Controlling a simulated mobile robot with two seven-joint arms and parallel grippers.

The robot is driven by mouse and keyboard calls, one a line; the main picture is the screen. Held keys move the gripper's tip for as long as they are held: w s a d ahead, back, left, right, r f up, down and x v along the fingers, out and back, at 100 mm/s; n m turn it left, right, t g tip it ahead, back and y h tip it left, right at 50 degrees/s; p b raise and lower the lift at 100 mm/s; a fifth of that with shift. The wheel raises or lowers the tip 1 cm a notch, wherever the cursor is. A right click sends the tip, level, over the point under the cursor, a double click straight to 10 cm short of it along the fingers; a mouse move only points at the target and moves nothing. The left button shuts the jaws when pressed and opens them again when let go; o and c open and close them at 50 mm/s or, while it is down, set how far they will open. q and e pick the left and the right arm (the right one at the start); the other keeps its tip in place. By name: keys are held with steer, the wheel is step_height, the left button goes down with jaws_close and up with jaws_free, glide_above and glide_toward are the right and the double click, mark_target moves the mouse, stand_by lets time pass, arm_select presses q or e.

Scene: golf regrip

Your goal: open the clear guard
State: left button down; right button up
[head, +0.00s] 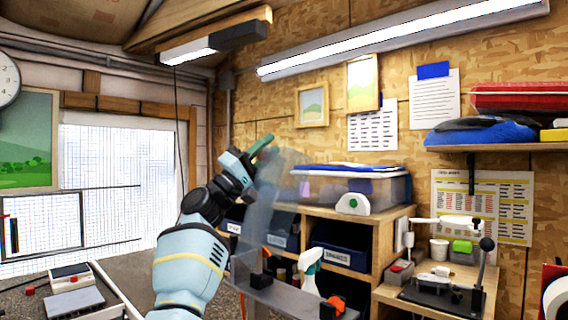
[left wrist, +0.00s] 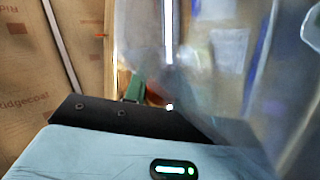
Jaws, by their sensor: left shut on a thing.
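The clear guard (head: 265,195) is a see-through panel that stands up steeply above a grey machine bed (head: 292,295) in the head view. A green handle (head: 263,145) is at its top edge. My left gripper (head: 252,158) is at that handle and shut on it. In the left wrist view the green handle (left wrist: 135,88) shows beyond the dark gripper body, and the blurred guard (left wrist: 190,75) fills much of the middle. The fingertips are mostly hidden. My right gripper is not in view.
A wooden shelf unit (head: 375,225) with dark bins stands behind the guard. A spray bottle (head: 310,272) stands near the machine bed. A small bench with a lever press (head: 482,270) is at the right. A grey box (head: 75,302) lies at the lower left.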

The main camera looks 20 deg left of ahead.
arm_select(q)
steer(key=shift+w+a+r+n+t+y, duration=0.2)
steer(key=shift+a+n+t+y, duration=0.2)
steer(key=shift+a+n, duration=0.15)
steer(key=shift+w+a+r+n+t+y, duration=0.1)
steer(key=shift+w+a+n+t+y, duration=0.05)
steer(key=shift+a+n+t+y, duration=0.3)
steer(key=shift+w+a+r+n+t+y, duration=0.1)
steer(key=shift+w+a+n+t+y, duration=0.1)
steer(key=shift+a+n+t+y, duration=0.3)
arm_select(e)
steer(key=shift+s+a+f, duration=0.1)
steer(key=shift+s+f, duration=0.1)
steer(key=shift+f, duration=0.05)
arm_select(q)
steer(key=shift+a+g+h, duration=0.1)
steer(key=shift+g+h, duration=0.25)
steer(key=c, duration=1.1)
jaws_free()
steer(key=shift+c, duration=0.2)
steer(key=shift+f, duration=0.1)
steer(key=b+v, duration=0.1)
steer(key=v, duration=0.6)
steer(key=shift+s+a+f+b, duration=0.15)
steer(key=shift+s+f+b, duration=0.05)
steer(key=shift+f+b, duration=0.15)
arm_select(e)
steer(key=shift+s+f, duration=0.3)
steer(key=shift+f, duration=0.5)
